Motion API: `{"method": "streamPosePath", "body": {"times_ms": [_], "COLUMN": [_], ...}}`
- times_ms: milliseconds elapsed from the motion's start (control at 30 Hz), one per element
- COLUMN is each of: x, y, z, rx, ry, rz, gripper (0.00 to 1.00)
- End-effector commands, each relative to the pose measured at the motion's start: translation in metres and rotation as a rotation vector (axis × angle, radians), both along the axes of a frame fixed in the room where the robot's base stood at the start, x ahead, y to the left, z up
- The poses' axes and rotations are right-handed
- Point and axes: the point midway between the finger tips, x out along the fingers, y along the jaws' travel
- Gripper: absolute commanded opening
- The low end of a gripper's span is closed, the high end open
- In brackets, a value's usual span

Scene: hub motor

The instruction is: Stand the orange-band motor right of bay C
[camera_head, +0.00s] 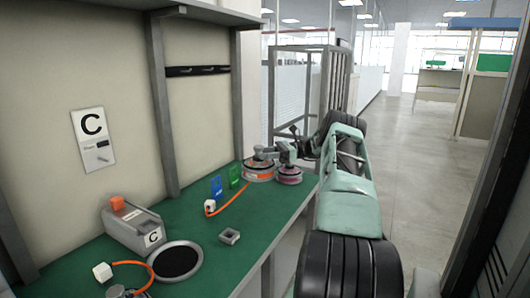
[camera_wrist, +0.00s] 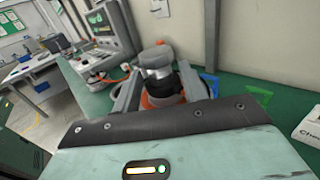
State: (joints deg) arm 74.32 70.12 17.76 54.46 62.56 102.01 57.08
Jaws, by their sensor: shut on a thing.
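The orange-band motor (camera_head: 258,175) is at the far end of the green bench, with an orange cable running to a white plug (camera_head: 210,206). My gripper (camera_head: 265,155) is over it from the right. In the wrist view my gripper (camera_wrist: 158,75) has a finger on each side of the motor's dark upper part (camera_wrist: 157,64) and is shut on it; the orange band shows below. I cannot tell whether the motor touches the bench. Bay C is marked by a wall sign (camera_head: 92,138) and a grey C-labelled unit (camera_head: 132,225). A round black pad (camera_head: 176,260) lies right of that unit.
A red-band motor (camera_head: 289,177) stands close right of the orange-band one. Blue (camera_head: 216,186) and green (camera_head: 234,176) frames and a small grey block (camera_head: 229,236) are on the bench. Another motor (camera_head: 117,291) with a cabled white plug (camera_head: 102,272) is at the near edge.

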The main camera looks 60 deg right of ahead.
Motion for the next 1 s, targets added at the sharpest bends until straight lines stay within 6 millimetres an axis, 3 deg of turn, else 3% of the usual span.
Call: {"method": "streamPosePath", "body": {"times_ms": [600, 1000], "x": [0.000, 0.001], "y": [0.000, 0.000], "z": [-0.073, -0.101], "rx": [0.000, -0.001], "ry": [-0.006, -0.006], "rz": [0.000, 0.000], "gripper": [0.00, 0.00]}}
